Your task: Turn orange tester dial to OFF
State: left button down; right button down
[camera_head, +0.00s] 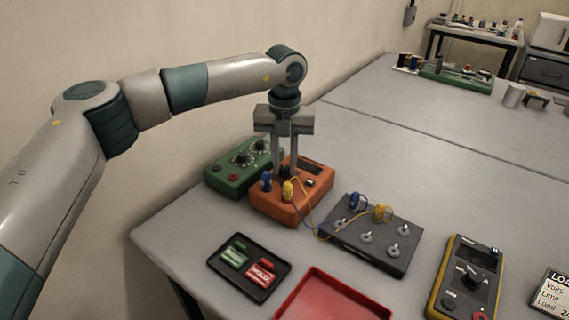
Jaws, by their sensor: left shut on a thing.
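The orange tester (291,207) stands on the grey table, in the middle of the head view. My right gripper is not in view.
A green box (232,178) with dials stands close behind the tester. A dark terminal board (364,256) is to the right. A black tray (261,289), a red tray (330,299) and a yellow multimeter (467,283) lie nearer.

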aim_at(285, 168)
pick_arm(q)
jog(key=shift+r, duration=0.1)
jog(key=c, duration=1.5)
grip_release()
jog(key=shift+c, duration=0.2)
jog(key=shift+r, duration=0.5)
notch_tip(285, 168, up, 16)
jog(key=b, duration=0.2)
jog(key=shift+r+b, duration=0.15)
jog(key=shift+b, duration=0.25)
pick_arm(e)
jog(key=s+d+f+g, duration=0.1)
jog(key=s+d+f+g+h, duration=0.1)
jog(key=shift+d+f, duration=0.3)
